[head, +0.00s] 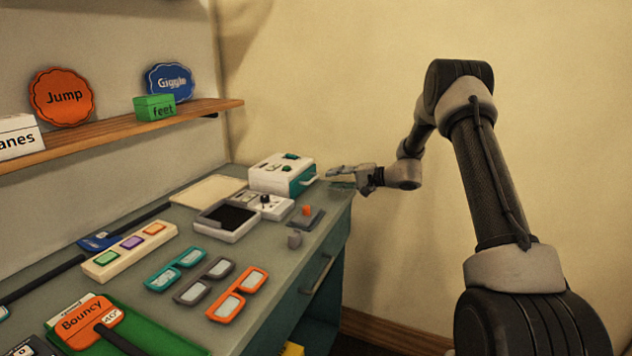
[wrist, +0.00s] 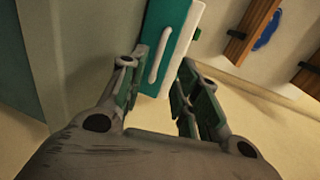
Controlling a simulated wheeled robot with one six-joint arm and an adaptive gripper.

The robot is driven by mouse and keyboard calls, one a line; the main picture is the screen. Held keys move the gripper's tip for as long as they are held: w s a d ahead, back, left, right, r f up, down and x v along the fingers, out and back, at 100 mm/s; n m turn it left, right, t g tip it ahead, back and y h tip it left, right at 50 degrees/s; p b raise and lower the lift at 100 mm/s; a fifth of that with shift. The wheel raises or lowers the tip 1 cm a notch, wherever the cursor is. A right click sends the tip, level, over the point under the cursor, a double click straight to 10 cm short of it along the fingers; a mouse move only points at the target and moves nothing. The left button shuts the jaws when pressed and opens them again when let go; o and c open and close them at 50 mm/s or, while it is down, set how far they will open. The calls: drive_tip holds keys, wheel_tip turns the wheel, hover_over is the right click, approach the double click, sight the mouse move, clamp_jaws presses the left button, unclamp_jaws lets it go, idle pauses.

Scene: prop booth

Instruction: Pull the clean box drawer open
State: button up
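The clean box (head: 268,172) is a white box with a teal drawer front (head: 300,178), at the far end of the counter in the head view. The drawer front looks flush with the box. In the wrist view the teal front (wrist: 178,35) carries a white bar handle (wrist: 162,52). My gripper (head: 340,172) is just right of the box, its fingers pointing at the drawer front. In the wrist view my gripper (wrist: 163,65) is open, with the handle showing between the fingertips. I see no finger closed on it; exact contact cannot be told.
The counter (head: 262,240) holds a grey tray (head: 228,222), a small switch block (head: 306,217), several coloured glasses frames (head: 238,293) and a button strip (head: 130,250). A wooden shelf (head: 110,138) with signs is at left.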

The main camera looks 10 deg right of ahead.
sight(295, 179)
drive_tip(key=shift+w+a+f, duration=0.2)
drive_tip(key=shift+w+f, duration=0.05)
drive_tip(key=shift+w, duration=0.1)
drive_tip(key=x, duration=0.7)
drive_tip(key=shift+r, duration=0.1)
clamp_jaws()
